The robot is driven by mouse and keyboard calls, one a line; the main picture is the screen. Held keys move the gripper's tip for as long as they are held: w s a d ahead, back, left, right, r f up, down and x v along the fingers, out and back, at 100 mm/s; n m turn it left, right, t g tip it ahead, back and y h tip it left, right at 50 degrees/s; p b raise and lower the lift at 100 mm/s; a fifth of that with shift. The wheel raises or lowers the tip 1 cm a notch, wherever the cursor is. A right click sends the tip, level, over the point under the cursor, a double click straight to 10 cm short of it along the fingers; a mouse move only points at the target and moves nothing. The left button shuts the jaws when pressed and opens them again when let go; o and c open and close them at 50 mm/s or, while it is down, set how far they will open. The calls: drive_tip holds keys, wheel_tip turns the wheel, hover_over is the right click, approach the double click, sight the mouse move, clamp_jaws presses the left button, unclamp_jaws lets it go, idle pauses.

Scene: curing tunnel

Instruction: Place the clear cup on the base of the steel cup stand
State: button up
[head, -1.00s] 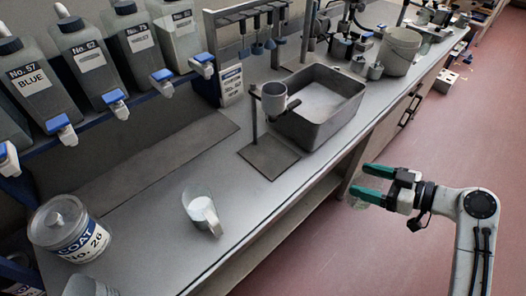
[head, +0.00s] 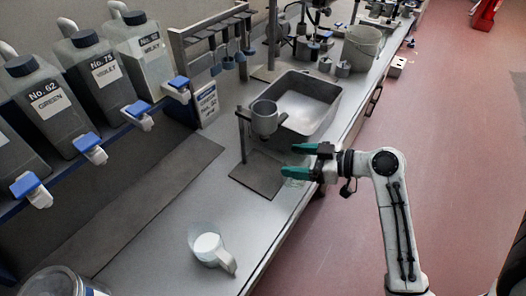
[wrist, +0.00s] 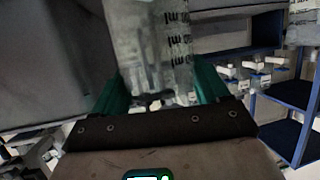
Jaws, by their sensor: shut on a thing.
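My gripper (head: 300,168) has green fingers and is shut on a clear cup (head: 295,174), which is faint in the head view. In the wrist view the clear cup (wrist: 152,45) stands between the fingers, with dark printed marks on its side. The steel cup stand has a flat dark base (head: 256,178), an upright post and a grey cup (head: 265,118) held above the base. My gripper is just right of the base, near the bench's front edge. I cannot tell the cup's height above the bench.
A grey basin (head: 305,105) stands behind the stand. A measuring jug (head: 209,248) with white contents stands nearer on the bench. Several labelled jugs with blue-handled taps (head: 90,150) line the left shelf. A bucket (head: 361,47) stands further back. Bench between jug and stand is clear.

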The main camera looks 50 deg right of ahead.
drive_tip(key=x, duration=0.3)
drive_tip(key=r+p+x, duration=0.1)
drive_tip(key=x, duration=0.2)
drive_tip(key=r+p+x, duration=0.1)
drive_tip(key=x, duration=0.2)
drive_tip(key=shift+w, duration=0.35)
drive_tip(key=shift+f, duration=0.2)
drive_tip(key=shift+f, duration=0.2)
drive_tip(key=o, duration=1.1)
drive_tip(key=shift+r, duration=0.1)
